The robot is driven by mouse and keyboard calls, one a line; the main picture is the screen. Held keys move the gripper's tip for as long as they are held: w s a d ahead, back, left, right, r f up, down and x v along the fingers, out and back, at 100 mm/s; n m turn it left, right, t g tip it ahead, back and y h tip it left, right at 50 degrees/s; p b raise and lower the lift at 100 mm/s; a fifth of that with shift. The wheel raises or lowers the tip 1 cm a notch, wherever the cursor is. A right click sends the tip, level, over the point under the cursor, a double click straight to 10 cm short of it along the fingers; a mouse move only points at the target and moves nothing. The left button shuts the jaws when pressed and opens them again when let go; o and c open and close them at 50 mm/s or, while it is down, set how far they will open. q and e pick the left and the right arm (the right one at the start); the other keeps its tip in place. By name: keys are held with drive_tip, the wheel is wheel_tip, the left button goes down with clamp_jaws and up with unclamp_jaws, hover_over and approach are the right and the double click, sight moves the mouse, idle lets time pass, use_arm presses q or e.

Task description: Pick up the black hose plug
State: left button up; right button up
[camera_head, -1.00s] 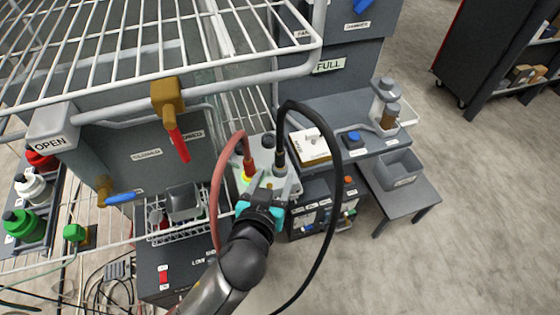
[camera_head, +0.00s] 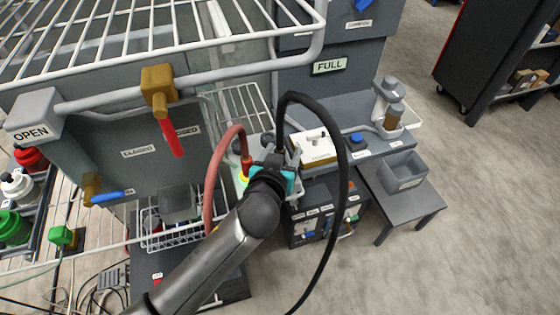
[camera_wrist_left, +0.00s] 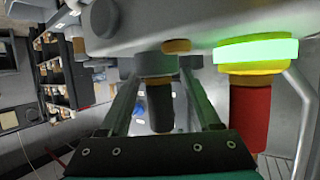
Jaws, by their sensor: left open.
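The black hose plug (camera_wrist_left: 160,108) shows in the left wrist view as a dark cylinder below a grey collar. In the head view its black hose (camera_head: 335,130) arcs up and over to the right; the plug itself is mostly hidden by my gripper. My left gripper (camera_head: 282,160) is open at the plug. In the left wrist view its fingers (camera_wrist_left: 160,82) stand on either side of the plug; I cannot tell whether they touch it. The red plug (camera_wrist_left: 250,115), under a glowing green ring, is to the right of the fingers. My right gripper is not in view.
The red hose (camera_head: 214,180) curves close beside my left gripper. A wire rack (camera_head: 200,78) hangs over the upper left. A white box (camera_head: 318,150) and a grey bin (camera_head: 402,170) stand to the right.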

use_arm(q)
drive_tip(key=shift+w, duration=0.15)
drive_tip(key=shift+c, duration=0.3)
clamp_jaws()
idle(0.3)
